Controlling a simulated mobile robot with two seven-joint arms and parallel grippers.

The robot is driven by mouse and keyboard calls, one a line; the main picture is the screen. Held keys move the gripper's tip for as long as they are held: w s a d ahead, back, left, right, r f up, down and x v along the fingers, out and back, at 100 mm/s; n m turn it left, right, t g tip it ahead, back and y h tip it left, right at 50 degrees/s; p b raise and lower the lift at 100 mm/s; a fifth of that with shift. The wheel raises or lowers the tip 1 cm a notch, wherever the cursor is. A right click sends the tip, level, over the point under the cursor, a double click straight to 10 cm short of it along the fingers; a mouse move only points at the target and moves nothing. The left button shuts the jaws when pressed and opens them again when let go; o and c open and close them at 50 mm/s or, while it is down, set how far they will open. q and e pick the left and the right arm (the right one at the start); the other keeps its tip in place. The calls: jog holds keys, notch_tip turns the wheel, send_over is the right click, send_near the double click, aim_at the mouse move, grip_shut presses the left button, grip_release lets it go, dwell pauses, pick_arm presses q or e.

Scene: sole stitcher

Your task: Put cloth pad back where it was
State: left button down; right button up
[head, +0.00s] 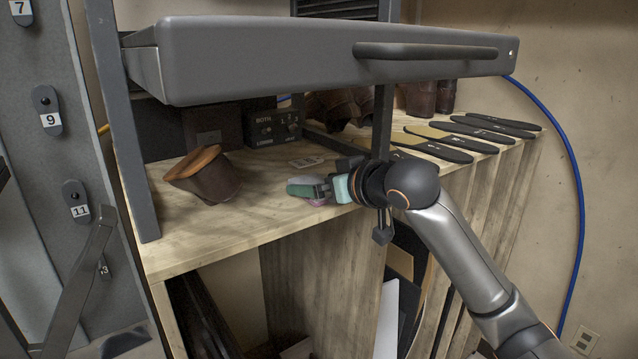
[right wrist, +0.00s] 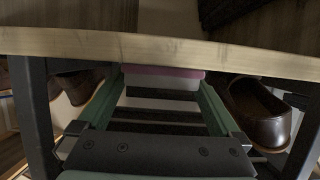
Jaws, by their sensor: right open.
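The cloth pad (head: 317,202) shows as a small pink-purple piece at the front of the wooden shelf (head: 250,220), partly covered by my right gripper. In the right wrist view, the pad (right wrist: 162,72) is a pink band over a pale layer, between the far ends of the two green fingers. My right gripper (head: 322,189) reaches in from the right, low over the shelf. Its fingers (right wrist: 160,82) are spread apart. I cannot tell whether either finger touches the pad. My left gripper is out of view.
A brown shoe form (head: 208,178) stands left of the gripper. A black switch box (head: 274,128) sits behind. Dark soles (head: 475,132) lie on the right. A grey machine arm (head: 320,60) hangs above, its dark post close to my right wrist.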

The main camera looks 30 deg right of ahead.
jog(key=v, duration=1.2)
jog(key=shift+b, duration=0.35)
jog(key=shift+r, duration=0.1)
dwell(0.5)
